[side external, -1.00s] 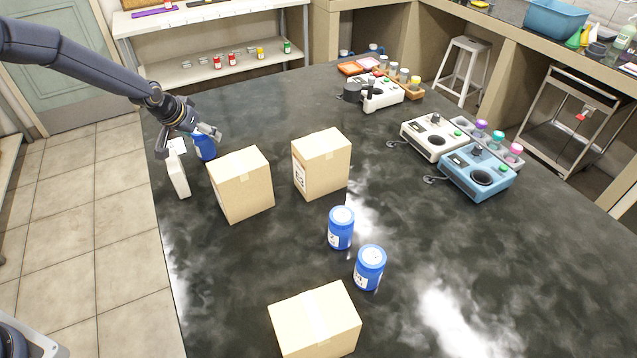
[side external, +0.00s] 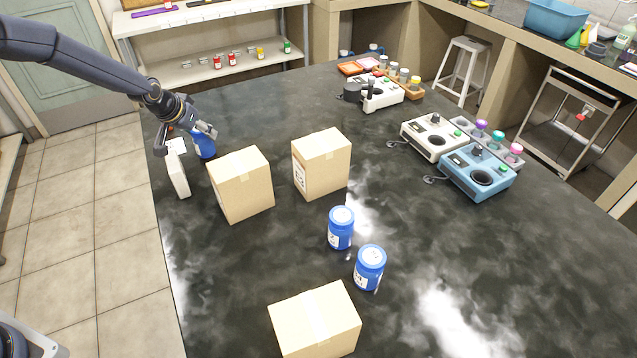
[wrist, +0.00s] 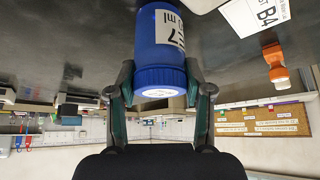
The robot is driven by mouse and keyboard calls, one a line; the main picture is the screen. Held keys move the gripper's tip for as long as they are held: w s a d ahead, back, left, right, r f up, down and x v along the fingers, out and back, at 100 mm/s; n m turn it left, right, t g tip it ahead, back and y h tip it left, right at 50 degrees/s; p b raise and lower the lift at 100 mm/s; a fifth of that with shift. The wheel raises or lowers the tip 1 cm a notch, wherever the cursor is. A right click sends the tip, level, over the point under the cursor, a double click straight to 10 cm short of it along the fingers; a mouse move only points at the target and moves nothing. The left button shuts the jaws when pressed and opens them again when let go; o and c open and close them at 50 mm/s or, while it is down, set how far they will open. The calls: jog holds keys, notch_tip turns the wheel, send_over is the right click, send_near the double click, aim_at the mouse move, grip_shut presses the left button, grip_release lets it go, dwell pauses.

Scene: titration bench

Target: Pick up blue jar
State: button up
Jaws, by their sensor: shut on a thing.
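A blue jar (side external: 204,146) with a white label stands at the far left of the dark bench, partly hidden by my gripper (side external: 188,142). In the wrist view the blue jar (wrist: 160,45) fills the upper middle, and my gripper (wrist: 160,90) is shut on it, one finger on each side at the lid. Two more blue jars with white lids and labels stand near the middle of the bench, one (side external: 341,229) slightly behind the other (side external: 369,268). I cannot tell whether the held jar touches the bench.
White (side external: 437,137) and blue (side external: 477,172) devices stand at the right.

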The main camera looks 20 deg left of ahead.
notch_tip(320, 180, up, 3)
jog(key=shift+f, duration=0.1)
jog(key=s+d+f+v, duration=0.1)
jog(key=v, duration=0.9)
jog(key=s+d+f+v, duration=0.1)
jog(key=s+v, duration=0.1)
jog(key=v, duration=0.8)
jog(key=w+d+m+g+h, duration=0.2)
jog(key=d+m+h, duration=0.55)
jog(key=d, duration=1.85)
jog(key=s+d+m+g, duration=0.2)
jog(key=s+d+m, duration=0.35)
jog(key=d, duration=0.45)
jog(key=s+d+m+g+y, duration=0.1)
jog(key=s+d+m+g, duration=0.25)
jog(key=s+d, duration=0.45)
jog(key=s+d+m+g, duration=0.2)
jog(key=s+d+m, duration=0.4)
jog(key=d, duration=0.5)
jog(key=shift+t, duration=0.25)
jog(key=shift+w+a+f, duration=0.1)
jog(key=shift+f, duration=4.4)
jog(key=shift+w+a+f, duration=0.1)
jog(key=shift+f, duration=4.4)
